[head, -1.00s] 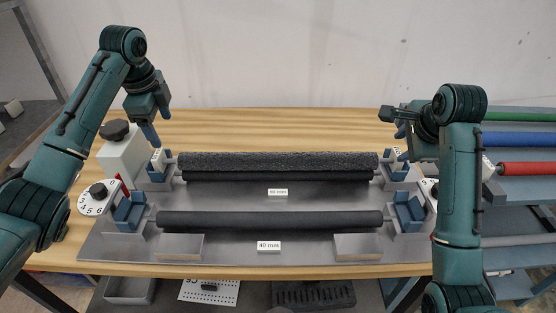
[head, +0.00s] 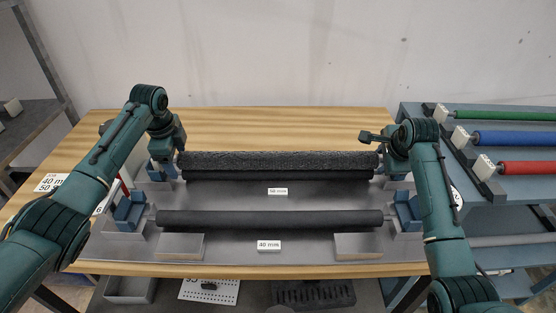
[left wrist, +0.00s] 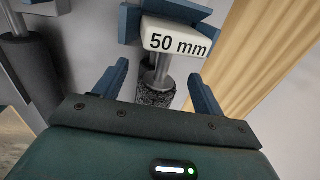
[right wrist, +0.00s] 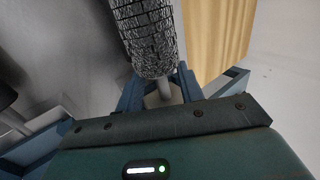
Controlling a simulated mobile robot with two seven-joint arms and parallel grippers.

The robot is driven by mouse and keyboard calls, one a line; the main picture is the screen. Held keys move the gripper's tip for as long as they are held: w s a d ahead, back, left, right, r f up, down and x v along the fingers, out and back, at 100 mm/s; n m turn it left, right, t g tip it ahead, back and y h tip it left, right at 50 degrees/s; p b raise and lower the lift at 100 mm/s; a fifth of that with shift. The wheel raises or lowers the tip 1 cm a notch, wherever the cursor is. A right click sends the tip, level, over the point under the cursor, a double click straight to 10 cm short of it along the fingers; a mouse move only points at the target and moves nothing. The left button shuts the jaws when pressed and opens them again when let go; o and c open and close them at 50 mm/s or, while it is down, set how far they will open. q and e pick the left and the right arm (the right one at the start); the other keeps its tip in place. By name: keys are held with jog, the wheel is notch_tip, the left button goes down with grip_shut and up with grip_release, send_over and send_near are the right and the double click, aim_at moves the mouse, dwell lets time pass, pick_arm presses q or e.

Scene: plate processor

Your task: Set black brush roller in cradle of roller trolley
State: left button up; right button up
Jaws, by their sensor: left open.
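The black brush roller (head: 280,160), dark and rough-textured, lies lengthwise at the back of the grey plate, above a smooth black roller (head: 270,176). My left gripper (head: 164,166) is at its left end. In the left wrist view my open fingers (left wrist: 158,85) stand on either side of the roller's end, beside a "50 mm" block (left wrist: 178,40). In the right wrist view my right fingers (right wrist: 158,88) flank the shaft at the roller's (right wrist: 148,35) right end; their grip on it is unclear. The roller trolley (head: 530,190) stands at the right with coloured rollers in its cradles.
Green (head: 515,115), blue (head: 515,138) and red (head: 517,167) rollers lie on the trolley. The wooden table (head: 260,122) is clear behind the rollers.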

pick_arm(q)
jog(key=c, duration=0.9)
pick_arm(e)
grip_shut()
pick_arm(q)
jog(key=c, duration=0.6)
pick_arm(e)
jog(key=shift+r, duration=0.1)
